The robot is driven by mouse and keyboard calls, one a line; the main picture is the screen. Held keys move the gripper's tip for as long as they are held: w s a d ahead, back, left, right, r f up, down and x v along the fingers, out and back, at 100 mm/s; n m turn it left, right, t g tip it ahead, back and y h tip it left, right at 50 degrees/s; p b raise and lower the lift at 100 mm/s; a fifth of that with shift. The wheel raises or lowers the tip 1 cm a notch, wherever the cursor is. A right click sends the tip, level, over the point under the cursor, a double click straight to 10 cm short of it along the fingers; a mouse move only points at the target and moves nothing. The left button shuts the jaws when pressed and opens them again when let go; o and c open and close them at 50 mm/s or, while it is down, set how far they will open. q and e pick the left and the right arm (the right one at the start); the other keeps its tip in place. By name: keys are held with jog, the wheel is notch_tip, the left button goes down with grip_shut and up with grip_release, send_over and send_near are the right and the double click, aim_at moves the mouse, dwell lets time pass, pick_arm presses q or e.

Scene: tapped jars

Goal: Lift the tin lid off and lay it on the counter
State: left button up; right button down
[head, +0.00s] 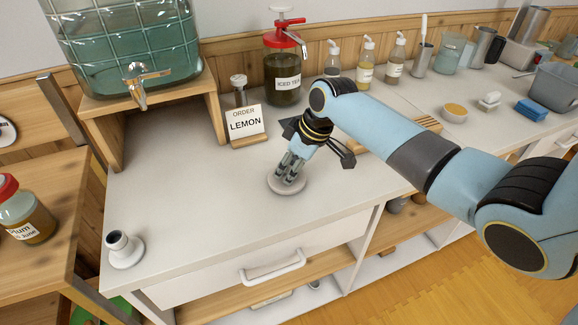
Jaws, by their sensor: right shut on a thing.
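The tin lid (287,189), a pale grey round disc, is at the counter (210,222) near its front edge, right of the middle. My right gripper (289,177) points down and is shut on the lid's top. The lid lies flat at or just above the counter; I cannot tell if it touches. The fingers hide the middle of the lid. The big glass jar (130,45) with teal liquid and a metal tap stands on a wooden stand at the back left; its top is out of view. My left gripper is not in view.
An order card reading LEMON (245,122) and a red-topped ICED TEA jar (284,80) stand behind my gripper. A small pale cup-like object (124,248) stands at the front left corner. The counter between it and the lid is clear. Bottles (366,62) line the back.

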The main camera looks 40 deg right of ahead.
jog(key=shift+f, duration=0.35)
jog(key=c, duration=0.9)
grip_release()
jog(key=shift+c, duration=0.2)
